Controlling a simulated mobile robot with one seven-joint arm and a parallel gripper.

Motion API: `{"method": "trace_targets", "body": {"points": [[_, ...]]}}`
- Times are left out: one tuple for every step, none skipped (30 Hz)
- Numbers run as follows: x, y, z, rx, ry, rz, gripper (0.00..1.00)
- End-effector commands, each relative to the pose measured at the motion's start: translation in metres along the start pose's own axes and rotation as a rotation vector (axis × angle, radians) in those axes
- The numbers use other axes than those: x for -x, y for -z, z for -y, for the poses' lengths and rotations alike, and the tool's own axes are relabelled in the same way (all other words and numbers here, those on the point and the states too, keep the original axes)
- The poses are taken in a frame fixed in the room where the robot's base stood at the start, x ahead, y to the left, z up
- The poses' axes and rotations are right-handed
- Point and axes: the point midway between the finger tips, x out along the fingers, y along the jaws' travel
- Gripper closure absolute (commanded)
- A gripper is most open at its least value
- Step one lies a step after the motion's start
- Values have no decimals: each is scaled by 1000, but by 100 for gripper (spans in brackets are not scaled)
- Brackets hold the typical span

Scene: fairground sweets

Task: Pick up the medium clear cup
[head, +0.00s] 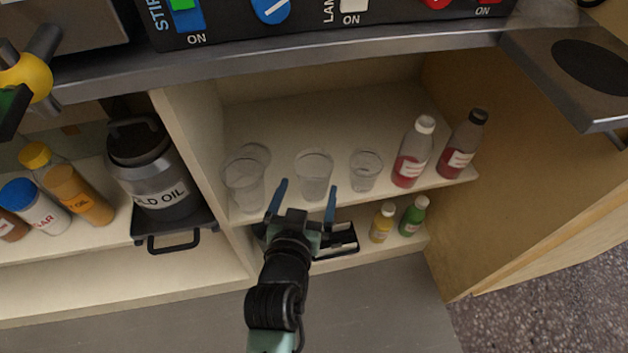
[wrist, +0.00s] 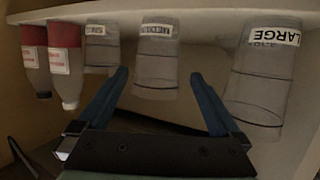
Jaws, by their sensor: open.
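The medium clear cup (head: 314,168) stands on the upper shelf of the open cabinet, in the middle of a row of clear cups. I cannot tell whether the fingertips touch the cup. Nothing is held.
Large clear cups (head: 245,180) stand to the left; one reads LARGE (wrist: 274,37). A small clear cup (head: 365,172) is close on the right, then two red-liquid bottles (head: 412,155) (head: 463,145). The lower shelf holds a yellow bottle (head: 382,222) and a green bottle (head: 412,216). A counter (head: 290,62) overhangs above.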

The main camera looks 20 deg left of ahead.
Motion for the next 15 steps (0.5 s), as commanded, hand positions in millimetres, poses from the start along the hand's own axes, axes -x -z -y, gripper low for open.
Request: {"method": "trace_targets", "body": {"points": [[-3, 0, 0, 0, 0, -1, 0], [-4, 0, 0, 0, 0, -1, 0], [-6, 0, 0, 0, 0, -2, 0], [-8, -1, -1, 0, -1, -2, 0], [-12, -2, -1, 0, -1, -2, 0], [-17, -3, -2, 0, -1, -3, 0], [-21, -4, -2, 0, -1, -3, 0], [-26, -4, -2, 0, 0, -4, 0], [-32, -5, -3, 1, 0, -3, 0], [-37, -5, -3, 1, 0, -4, 0], [-40, -4, -3, 0, 1, -3, 0], [-45, -4, -3, 0, 1, -3, 0], [-48, -4, -3, 0, 1, -2, 0], [-50, -3, -3, 0, 0, -2, 0], [-53, -3, -3, 0, 0, -2, 0]]}}
